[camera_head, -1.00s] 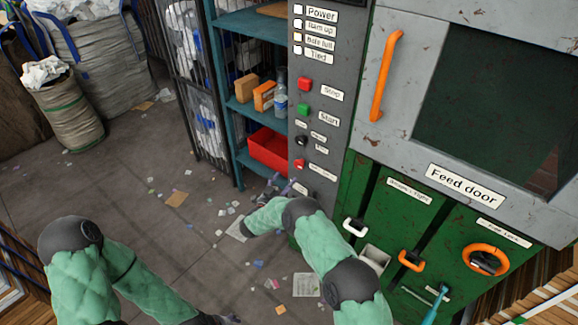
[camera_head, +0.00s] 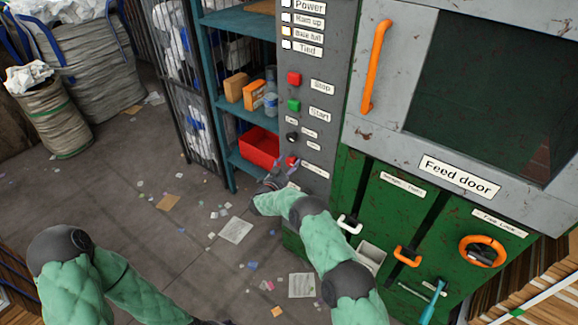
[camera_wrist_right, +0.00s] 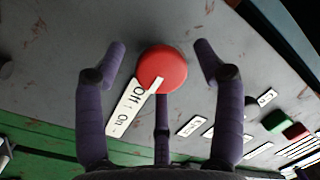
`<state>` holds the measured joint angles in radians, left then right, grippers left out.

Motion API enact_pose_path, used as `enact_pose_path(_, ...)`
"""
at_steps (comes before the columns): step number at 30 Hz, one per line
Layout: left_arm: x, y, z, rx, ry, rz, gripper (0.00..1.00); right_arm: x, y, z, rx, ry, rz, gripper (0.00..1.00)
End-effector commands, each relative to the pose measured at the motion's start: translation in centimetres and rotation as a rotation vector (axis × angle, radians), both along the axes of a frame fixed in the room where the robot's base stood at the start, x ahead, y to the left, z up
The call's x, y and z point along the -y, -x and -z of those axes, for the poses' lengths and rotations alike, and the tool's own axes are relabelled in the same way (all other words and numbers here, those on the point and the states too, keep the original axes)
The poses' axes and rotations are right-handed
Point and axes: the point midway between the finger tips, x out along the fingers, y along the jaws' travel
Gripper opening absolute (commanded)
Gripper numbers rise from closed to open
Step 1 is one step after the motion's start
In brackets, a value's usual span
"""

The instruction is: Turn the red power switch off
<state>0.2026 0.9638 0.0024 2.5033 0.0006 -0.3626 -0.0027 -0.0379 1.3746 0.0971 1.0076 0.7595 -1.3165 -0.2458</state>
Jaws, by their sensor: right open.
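The red power switch (camera_head: 292,161) is low on the grey control panel, beneath a black knob. In the right wrist view it is a round red knob (camera_wrist_right: 165,66) with a white bar at its lower edge, beside an "Off | On" label (camera_wrist_right: 126,108). My right gripper (camera_head: 283,171) is at the panel in front of the switch. In the right wrist view the right gripper (camera_wrist_right: 160,52) is open, one finger on each side of the knob, with visible gaps. Only a dark sliver of my left gripper (camera_head: 208,322) shows at the bottom edge.
The red stop button (camera_head: 293,79) and green start button (camera_head: 294,105) sit above on the panel. A teal shelf with a red bin (camera_head: 260,147) stands to the left. White (camera_head: 349,225) and orange (camera_head: 407,256) handles are at lower right. The littered floor is open.

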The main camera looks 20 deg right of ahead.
Motion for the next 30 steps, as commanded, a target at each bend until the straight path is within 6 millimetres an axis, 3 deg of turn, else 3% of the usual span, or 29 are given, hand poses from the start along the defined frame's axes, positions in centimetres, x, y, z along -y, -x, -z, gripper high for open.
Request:
enact_pose_path(1, -0.01, -0.01, -0.01, 0.000, 0.000, 0.000, 0.72, 0.00, 0.00, -0.01, 0.000, 0.000, 0.000, 0.69)
enact_pose_path(7, -0.01, -0.01, -0.01, 0.000, 0.000, 0.000, 0.72, -0.01, 0.02, -0.01, 0.000, 0.000, 0.000, 0.13)
enact_pose_path(19, 0.00, 0.00, 0.06, 0.000, 0.000, 0.000, 0.72, 0.00, 0.01, -0.01, -0.034, 0.025, 0.000, 0.13)
enact_pose_path(30, 0.00, 0.00, 0.27, 0.000, 0.000, 0.000, 0.72, -0.03, -0.01, -0.04, -0.236, 0.182, 0.000, 0.13)
